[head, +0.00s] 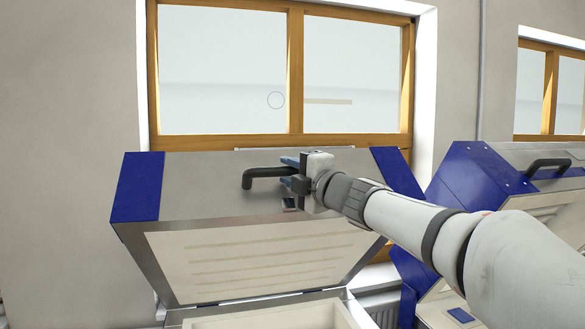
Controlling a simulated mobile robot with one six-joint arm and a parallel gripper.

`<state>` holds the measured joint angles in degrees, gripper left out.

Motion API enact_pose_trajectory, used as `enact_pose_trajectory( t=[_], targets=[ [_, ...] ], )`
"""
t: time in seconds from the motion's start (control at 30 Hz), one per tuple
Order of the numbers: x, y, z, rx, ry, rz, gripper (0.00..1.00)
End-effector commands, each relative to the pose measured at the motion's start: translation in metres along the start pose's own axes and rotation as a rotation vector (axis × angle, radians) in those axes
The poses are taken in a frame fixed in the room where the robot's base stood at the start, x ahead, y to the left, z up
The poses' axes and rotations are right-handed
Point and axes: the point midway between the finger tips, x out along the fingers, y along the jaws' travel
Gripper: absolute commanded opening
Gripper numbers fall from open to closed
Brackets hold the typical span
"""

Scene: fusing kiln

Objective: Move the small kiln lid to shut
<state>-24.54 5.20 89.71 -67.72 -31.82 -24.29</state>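The small kiln lid (225,205) stands raised in front of the window, with blue ends and a pale ribbed inner face (255,262) turned toward me. Its black bar handle (262,174) sticks out from the steel front. My gripper (292,182) is at the right part of the handle, which passes behind or between the fingers. Whether the fingers are closed on it cannot be made out. The kiln body (270,314) shows at the bottom edge, with its pale chamber open below the lid.
A second blue and steel kiln (470,180) with its own black handle (549,166) stands close on the right. A wood-framed window (294,65) and wall are behind. A radiator (382,305) is low between the kilns. The space left of the lid looks clear.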

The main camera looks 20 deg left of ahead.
Motion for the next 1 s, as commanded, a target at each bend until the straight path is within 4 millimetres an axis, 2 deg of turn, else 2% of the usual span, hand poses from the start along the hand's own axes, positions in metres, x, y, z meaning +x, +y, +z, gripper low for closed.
enact_pose_trajectory(
  t=[0.33,0.7,0.93,0.97,1.0],
  targets=[
    [0.0064,-0.0004,-0.0004,0.001,0.0,0.0,0.29],
    [0.0064,-0.0008,-0.0009,0.001,0.001,-0.001,0.0],
    [0.0065,-0.001,-0.0012,0.001,0.001,-0.001,0.0],
    [-0.003,0.0005,0.0055,0.0,-0.001,-0.001,0.0],
    [0.0018,-0.0009,0.0017,0.0,0.002,-0.001,0.0]
  ],
)
